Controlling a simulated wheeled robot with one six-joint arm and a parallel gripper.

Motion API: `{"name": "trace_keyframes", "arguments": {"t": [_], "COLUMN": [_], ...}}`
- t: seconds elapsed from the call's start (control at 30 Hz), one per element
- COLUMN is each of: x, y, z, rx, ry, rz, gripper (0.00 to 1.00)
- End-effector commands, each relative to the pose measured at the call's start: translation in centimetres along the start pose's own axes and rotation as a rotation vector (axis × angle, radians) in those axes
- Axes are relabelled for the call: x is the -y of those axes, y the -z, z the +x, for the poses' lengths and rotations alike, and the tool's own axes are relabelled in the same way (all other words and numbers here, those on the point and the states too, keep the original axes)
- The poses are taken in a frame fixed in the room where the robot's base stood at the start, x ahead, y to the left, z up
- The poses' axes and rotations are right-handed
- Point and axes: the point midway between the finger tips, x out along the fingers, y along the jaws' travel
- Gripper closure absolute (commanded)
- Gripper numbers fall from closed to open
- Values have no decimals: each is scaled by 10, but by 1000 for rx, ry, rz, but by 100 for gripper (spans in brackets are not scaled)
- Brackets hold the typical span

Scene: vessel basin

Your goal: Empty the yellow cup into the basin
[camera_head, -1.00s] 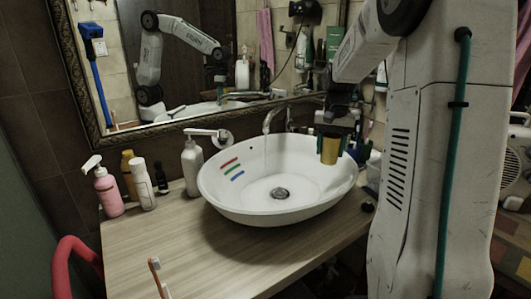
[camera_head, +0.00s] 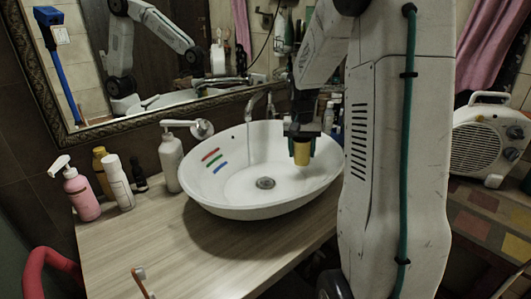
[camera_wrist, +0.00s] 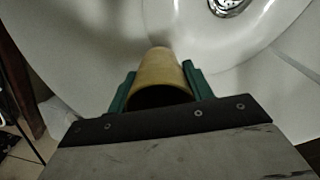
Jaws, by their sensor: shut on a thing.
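The yellow cup (camera_head: 302,153) is held in my gripper (camera_head: 302,146) over the right part of the white basin (camera_head: 225,205). In the head view the cup hangs upright or nearly so, below my wrist. In the wrist view the cup (camera_wrist: 162,72) sits between the two green fingers of my gripper (camera_wrist: 160,85), which are shut on it. Its dark opening faces the wrist camera; what is inside cannot be made out. The basin's white wall (camera_wrist: 95,40) lies beyond the cup, with the metal drain (camera_wrist: 228,5) at the top.
The tap (camera_head: 255,103) stands behind the basin, with a thin stream below it. Three coloured marks are on the basin's inner left wall. A white pump bottle (camera_head: 170,160), a pink pump bottle (camera_head: 80,195) and a toothbrush (camera_head: 142,280) are on the wooden counter (camera_head: 130,235).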

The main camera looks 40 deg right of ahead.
Motion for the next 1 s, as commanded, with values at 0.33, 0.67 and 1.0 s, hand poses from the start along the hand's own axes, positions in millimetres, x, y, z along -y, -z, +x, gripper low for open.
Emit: {"name": "trace_keyframes", "arguments": {"t": [0.33, 0.67, 1.0], "x": [11, 21, 33], "y": [-6, -12, -18], "z": [-7, -14, -22], "rx": [-87, -170, -256], "ry": [-149, -291, -437], "rz": [-3, -2, -1], "gripper": [71, 71, 71]}}
